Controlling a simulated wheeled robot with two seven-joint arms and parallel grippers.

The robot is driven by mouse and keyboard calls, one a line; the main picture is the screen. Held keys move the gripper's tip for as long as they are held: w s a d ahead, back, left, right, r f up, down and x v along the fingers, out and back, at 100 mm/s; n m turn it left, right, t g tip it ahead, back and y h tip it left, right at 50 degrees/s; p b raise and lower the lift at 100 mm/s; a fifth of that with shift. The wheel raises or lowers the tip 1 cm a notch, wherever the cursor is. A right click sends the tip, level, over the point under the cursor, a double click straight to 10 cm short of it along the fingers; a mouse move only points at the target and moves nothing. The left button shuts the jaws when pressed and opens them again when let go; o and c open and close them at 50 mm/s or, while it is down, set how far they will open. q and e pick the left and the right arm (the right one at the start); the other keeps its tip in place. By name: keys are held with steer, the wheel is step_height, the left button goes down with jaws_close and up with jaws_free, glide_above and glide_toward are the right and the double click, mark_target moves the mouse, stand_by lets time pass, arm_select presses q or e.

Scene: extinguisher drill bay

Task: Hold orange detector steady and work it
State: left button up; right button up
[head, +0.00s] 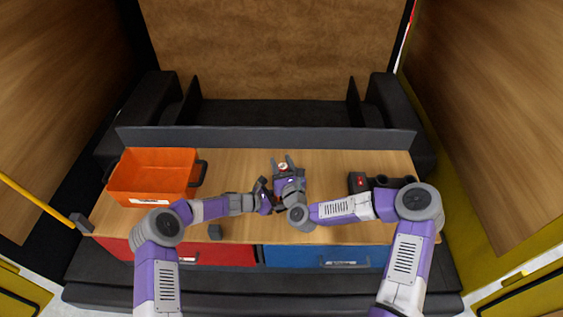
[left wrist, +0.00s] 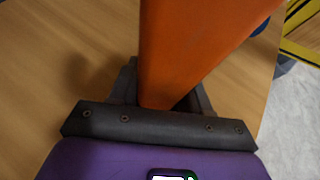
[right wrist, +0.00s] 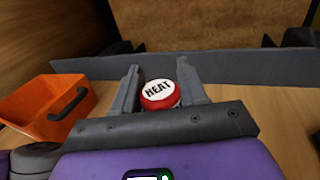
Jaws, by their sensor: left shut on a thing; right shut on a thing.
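The orange detector (left wrist: 190,50) fills the middle of the left wrist view as a long, smooth orange body. My left gripper (head: 263,190) is shut on it. In the head view the arms and grippers hide nearly all of the body. A round red cap (right wrist: 160,97) with a white top marked HEAT shows in the right wrist view, between the fingers of my right gripper (right wrist: 160,78), which is shut on it. The cap is small in the head view (head: 283,167). Whether the cap joins the orange body is hidden.
An orange bin (head: 152,177) stands at the left of the wooden table (head: 232,165). A small dark block (head: 215,232) lies near the front edge. A black object with a red patch (head: 360,182) stands at the right. A dark ledge (head: 265,138) runs along the back.

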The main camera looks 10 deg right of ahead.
steer(key=shift+f, duration=0.45)
stand_by(0.3)
steer(key=o, duration=1.2)
steer(key=shift+o, duration=0.2)
steer(key=s+d, duration=0.1)
steer(key=s, duration=1.1)
steer(key=shift+d, duration=0.15)
arm_select(q)
steer(key=o, duration=0.9)
